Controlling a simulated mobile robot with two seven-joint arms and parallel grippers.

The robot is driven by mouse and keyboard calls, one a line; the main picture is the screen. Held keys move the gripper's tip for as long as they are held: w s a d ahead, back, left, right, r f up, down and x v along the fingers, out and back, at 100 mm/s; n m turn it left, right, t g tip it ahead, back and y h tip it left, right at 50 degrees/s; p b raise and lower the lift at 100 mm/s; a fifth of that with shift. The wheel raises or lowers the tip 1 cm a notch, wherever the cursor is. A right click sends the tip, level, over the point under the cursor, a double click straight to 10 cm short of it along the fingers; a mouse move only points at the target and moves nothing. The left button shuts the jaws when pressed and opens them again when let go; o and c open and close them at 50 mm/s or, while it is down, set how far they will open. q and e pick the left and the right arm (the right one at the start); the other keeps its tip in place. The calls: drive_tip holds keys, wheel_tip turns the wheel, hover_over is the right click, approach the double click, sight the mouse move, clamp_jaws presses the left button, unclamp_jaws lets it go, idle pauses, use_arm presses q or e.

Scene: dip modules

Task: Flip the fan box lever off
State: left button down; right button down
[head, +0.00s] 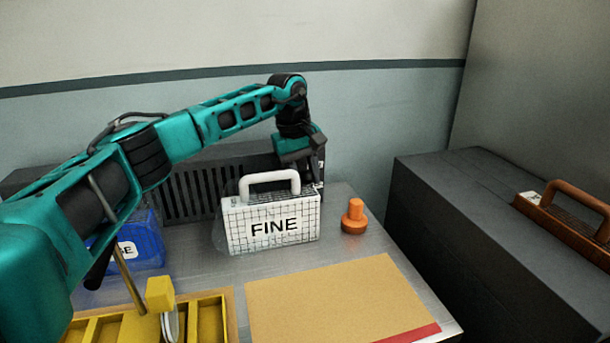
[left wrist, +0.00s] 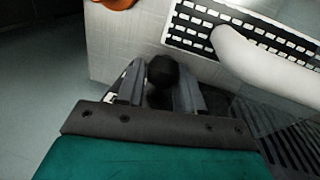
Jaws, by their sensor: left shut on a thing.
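The fan box (head: 190,193) is a dark box with vertical slats, standing at the back of the table against the wall. Its slats also show at the lower right of the left wrist view (left wrist: 300,150). My left gripper (head: 309,172) reaches down at the box's right end, behind the white case. In the left wrist view its two grey fingers (left wrist: 160,86) are closed around a round black knob (left wrist: 162,70), which looks like the lever's end. The lever's shaft is hidden. My right gripper is not in view.
A white gridded case (head: 270,222) marked FINE, with a raised handle, stands close in front of the gripper. An orange knob-shaped piece (head: 354,217) is to its right.

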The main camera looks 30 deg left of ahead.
use_arm(q)
drive_tip(key=shift+s+a+f, duration=0.15)
drive_tip(key=c, duration=0.8)
unclamp_jaws()
drive_tip(key=shift+c, duration=0.2)
drive_tip(key=shift+r, duration=0.4)
wheel_tip(320, 180, up, 12)
drive_tip(key=s+a+p, duration=0.1)
drive_tip(key=shift+s+a, duration=0.2)
drive_tip(key=shift+s, duration=0.2)
drive_tip(key=shift+c, duration=0.5)
